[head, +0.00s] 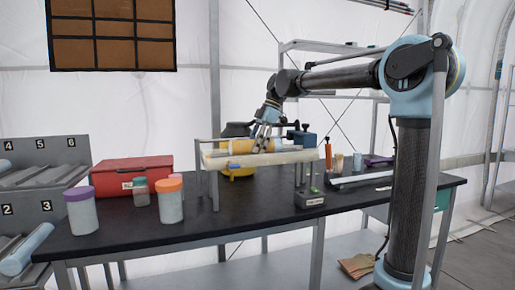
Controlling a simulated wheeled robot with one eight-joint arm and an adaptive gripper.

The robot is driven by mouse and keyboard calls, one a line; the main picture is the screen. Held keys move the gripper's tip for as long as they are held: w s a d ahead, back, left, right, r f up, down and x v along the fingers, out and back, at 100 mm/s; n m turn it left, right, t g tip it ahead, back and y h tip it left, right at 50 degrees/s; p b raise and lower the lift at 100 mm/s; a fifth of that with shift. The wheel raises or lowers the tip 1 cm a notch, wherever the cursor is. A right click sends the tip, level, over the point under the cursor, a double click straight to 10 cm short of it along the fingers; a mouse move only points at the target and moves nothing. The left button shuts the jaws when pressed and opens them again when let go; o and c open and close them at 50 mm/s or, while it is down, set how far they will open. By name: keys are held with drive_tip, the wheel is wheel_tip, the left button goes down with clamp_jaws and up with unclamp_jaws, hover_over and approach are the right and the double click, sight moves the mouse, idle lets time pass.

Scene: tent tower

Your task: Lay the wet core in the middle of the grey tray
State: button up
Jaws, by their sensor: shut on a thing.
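A long grey tray (362,180) lies on the bench to the right of the core. Its inside is hard to make out from this low angle.
A tan and white cylinder (241,146) and a yellow object (238,172) are behind the core. Jars (170,203), a red case (131,177) and numbered racks (42,170) are at left.

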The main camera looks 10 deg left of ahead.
drive_tip(key=o, duration=1.6)
drive_tip(key=shift+c, duration=0.2)
drive_tip(key=v, duration=1.2)
drive_tip(key=shift+w, duration=0.15)
drive_tip(key=shift+a, duration=0.1)
